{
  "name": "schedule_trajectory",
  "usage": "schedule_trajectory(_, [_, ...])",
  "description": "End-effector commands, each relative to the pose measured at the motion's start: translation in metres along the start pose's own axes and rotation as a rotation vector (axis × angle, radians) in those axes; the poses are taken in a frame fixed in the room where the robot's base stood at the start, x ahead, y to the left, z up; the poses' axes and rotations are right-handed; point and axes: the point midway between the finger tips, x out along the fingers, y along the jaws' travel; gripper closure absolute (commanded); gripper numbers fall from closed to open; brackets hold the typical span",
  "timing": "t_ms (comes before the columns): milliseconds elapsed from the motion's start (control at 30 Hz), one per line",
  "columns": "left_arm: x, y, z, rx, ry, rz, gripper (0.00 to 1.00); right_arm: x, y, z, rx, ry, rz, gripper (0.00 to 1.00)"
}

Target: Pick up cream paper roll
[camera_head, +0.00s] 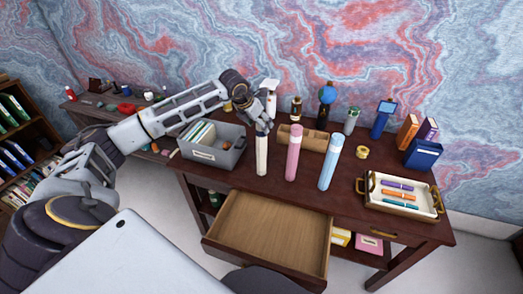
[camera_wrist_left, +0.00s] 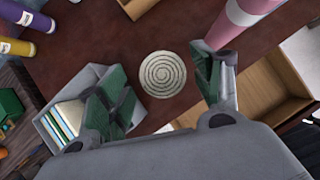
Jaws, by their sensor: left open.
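The cream paper roll (camera_head: 262,155) stands upright on the desk, between the grey file box and the pink roll. In the left wrist view its round spiral end (camera_wrist_left: 162,74) faces the camera and lies between my two green-padded fingers. My left gripper (camera_head: 262,124) is open just above the roll's top, with a visible gap on both sides of it in the left wrist view (camera_wrist_left: 160,95). Nothing is held. My right gripper does not show.
The pink roll (camera_head: 293,155) stands close on the right, with the blue roll (camera_head: 330,162) beyond it. The grey file box (camera_head: 225,157) is close on the left. An open drawer (camera_head: 268,240) juts out in front. A tray (camera_head: 402,208) with pens sits at right.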

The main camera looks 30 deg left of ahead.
Motion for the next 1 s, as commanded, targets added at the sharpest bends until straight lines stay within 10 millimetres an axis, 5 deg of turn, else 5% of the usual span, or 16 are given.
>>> schedule_trajectory(1000, [0.052,-0.004,0.001,0.000,0.000,0.000,0.34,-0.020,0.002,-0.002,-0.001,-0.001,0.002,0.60])
